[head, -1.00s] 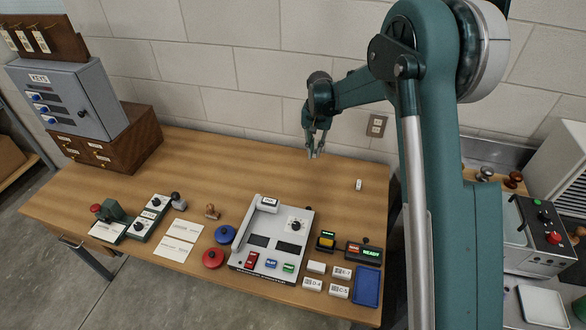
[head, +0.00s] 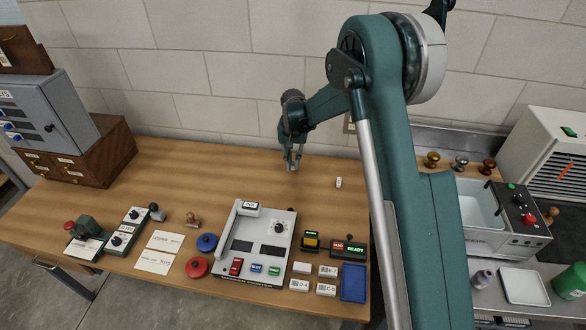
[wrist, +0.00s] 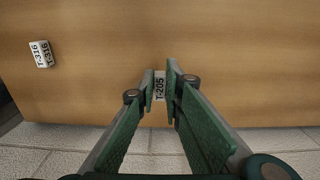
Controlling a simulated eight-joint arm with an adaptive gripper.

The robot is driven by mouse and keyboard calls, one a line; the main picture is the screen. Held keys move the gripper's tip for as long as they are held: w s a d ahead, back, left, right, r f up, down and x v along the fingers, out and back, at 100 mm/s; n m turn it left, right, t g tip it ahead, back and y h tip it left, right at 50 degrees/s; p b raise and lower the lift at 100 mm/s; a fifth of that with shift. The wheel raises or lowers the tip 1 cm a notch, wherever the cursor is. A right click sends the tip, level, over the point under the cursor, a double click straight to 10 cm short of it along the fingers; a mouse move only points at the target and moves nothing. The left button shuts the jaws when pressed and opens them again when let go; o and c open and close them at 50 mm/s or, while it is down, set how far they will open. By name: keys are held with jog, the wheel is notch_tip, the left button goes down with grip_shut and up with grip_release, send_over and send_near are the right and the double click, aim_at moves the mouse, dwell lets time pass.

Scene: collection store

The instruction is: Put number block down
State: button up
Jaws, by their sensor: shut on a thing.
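A white number block marked T-205 (wrist: 160,88) is between the two fingertips of my gripper (wrist: 160,86) in the wrist view, and the fingers are shut on it. In the head view my gripper (head: 292,167) points down over the back right of the wooden table (head: 190,170), near the wall. The held block is too small to make out there, and I cannot tell if it touches the table. A second white block, marked T-316 (wrist: 42,54), rests apart on the table; in the head view it stands right of my gripper (head: 338,183).
A grey-white console (head: 258,232) stands at the table's front middle. Right of it are label blocks (head: 326,290) and a blue tray (head: 354,282). A wooden drawer box (head: 95,160) is at the left. The table around and left of my gripper is clear.

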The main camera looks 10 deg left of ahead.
aim_at(293, 165)
jog(key=shift+f, duration=1.5)
jog(key=shift+f+b, duration=0.2)
jog(key=shift+b, duration=0.1)
jog(key=o, duration=0.8)
jog(key=shift+c, duration=0.2)
jog(key=shift+r, duration=0.15)
notch_tip(293, 165, up, 12)
jog(key=p, duration=0.2)
jog(key=shift+r, duration=0.1)
